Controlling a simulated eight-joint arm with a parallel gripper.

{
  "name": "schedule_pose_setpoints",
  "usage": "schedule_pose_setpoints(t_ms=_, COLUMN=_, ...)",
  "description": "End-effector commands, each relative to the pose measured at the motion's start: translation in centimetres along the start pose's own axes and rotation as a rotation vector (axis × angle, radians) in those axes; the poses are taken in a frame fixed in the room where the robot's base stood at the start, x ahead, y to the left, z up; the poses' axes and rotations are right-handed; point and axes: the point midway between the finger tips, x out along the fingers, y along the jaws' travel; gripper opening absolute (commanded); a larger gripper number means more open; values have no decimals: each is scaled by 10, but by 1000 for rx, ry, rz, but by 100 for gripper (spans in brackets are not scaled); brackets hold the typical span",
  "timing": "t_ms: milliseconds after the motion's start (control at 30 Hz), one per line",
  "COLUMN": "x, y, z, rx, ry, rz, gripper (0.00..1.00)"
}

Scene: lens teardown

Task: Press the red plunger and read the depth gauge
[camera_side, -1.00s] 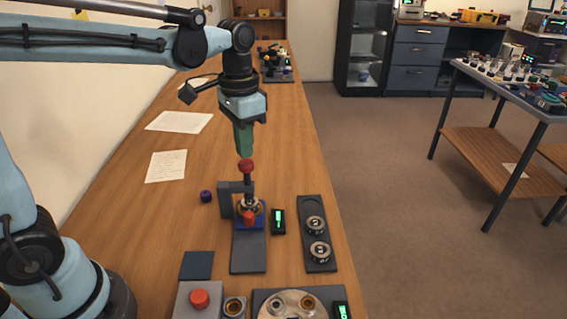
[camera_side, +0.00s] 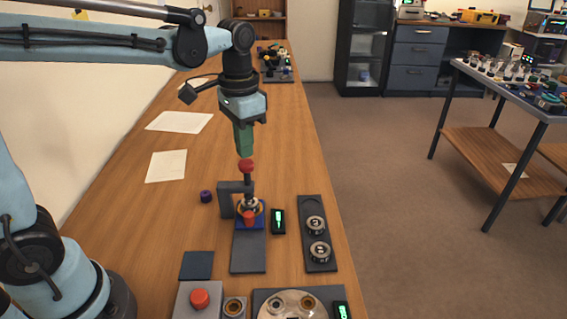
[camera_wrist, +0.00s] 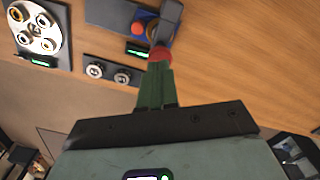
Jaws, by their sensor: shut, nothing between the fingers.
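The red plunger knob (camera_side: 246,166) tops a dark upright rod on a grey press stand (camera_side: 228,188). Under the rod is a brass-coloured ring part (camera_side: 246,205) in a blue holder (camera_side: 257,221), with a second red piece (camera_side: 249,218) at its front. My gripper (camera_side: 245,155) is shut and empty, pointing down with its green fingertips at the top of the knob. In the wrist view the fingertips (camera_wrist: 160,66) meet or overlap the knob (camera_wrist: 161,53). The depth gauge (camera_side: 278,222) is a small black box with a green lit display right of the stand; its digits are too small to read.
A dark tray (camera_side: 312,203) with two round lens parts lies right of the gauge. A red button box (camera_side: 200,299) and a round plate (camera_side: 293,305) are in front. A purple cap (camera_side: 206,196) and papers (camera_side: 180,122) lie left. The table's right edge is near the tray.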

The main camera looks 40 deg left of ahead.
Motion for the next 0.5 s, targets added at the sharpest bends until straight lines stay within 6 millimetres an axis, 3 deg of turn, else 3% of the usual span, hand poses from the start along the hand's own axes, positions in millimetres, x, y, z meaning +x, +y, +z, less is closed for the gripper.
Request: schedule_pose_setpoints(t_ms=500, x=7, y=0, z=0, rx=0, ry=0, rz=0, gripper=0)
